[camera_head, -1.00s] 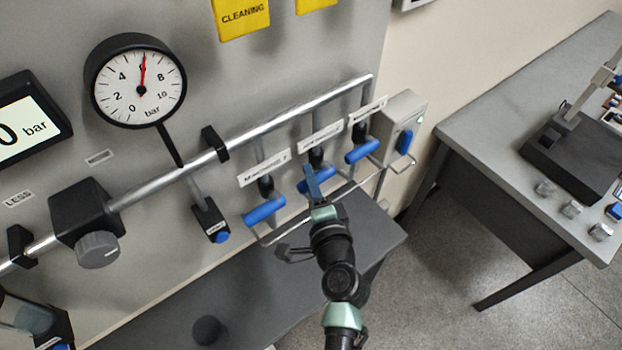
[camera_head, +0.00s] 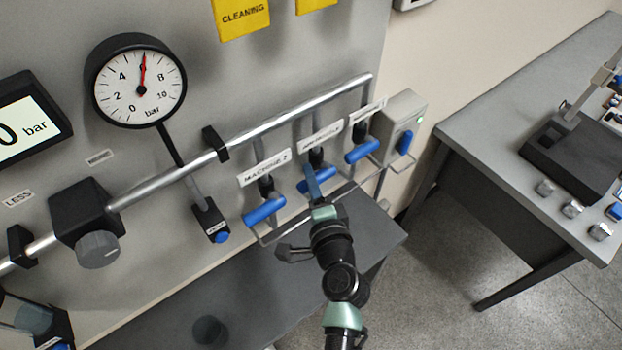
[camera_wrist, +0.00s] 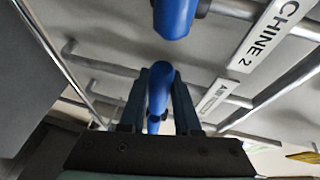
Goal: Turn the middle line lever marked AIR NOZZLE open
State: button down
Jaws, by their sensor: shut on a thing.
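The middle line lever, a blue handle (camera_head: 322,179), sits below its white AIR NOZZLE label (camera_head: 320,137) on the wall piping. It lies across its line, slanted like the handles beside it. My gripper (camera_head: 312,184) reaches up from below and is shut on this blue handle. In the wrist view the handle (camera_wrist: 159,88) shows end-on between the two dark fingers of my gripper (camera_wrist: 159,100). Part of the lever is hidden behind the fingers. The AIR label (camera_wrist: 212,98) shows partly to the right of the fingers.
The blue MACHINE 2 lever (camera_head: 264,211) is close on the left, and another blue lever (camera_head: 362,151) is close on the right. Thin metal guard bars (camera_head: 290,227) run around the levers. A pressure gauge (camera_head: 138,82) hangs at upper left. A grey table (camera_head: 480,140) stands right.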

aim_at(318, 169)
jog(key=shift+f+b, duration=0.2)
jog(key=shift+b, duration=0.15)
jog(key=shift+f+n+b, duration=0.3)
jog(key=shift+b, duration=0.65)
jog(key=f+n+t+b, duration=0.1)
jog(key=b, duration=0.4)
jog(key=d+f+n+t+y+b, duration=0.1)
jog(key=n+b, duration=0.3)
jog(key=b, duration=0.8)
jog(key=w+n+t+y+b, duration=0.1)
jog(key=n+b, duration=0.4)
jog(key=b, duration=0.7)
jog(key=w+d+f+n+t+y+b, duration=0.1)
jog(key=n+b, duration=0.3)
jog(key=b, duration=0.8)
jog(key=shift+d+f+t, duration=0.3)
jog(key=shift+d+t, duration=0.05)
jog(key=shift+t, duration=0.15)
jog(key=shift+r+n, duration=0.15)
jog(key=shift+n, duration=0.25)
jog(key=c, duration=0.6)
grip_release()
jog(key=shift+r, duration=0.1)
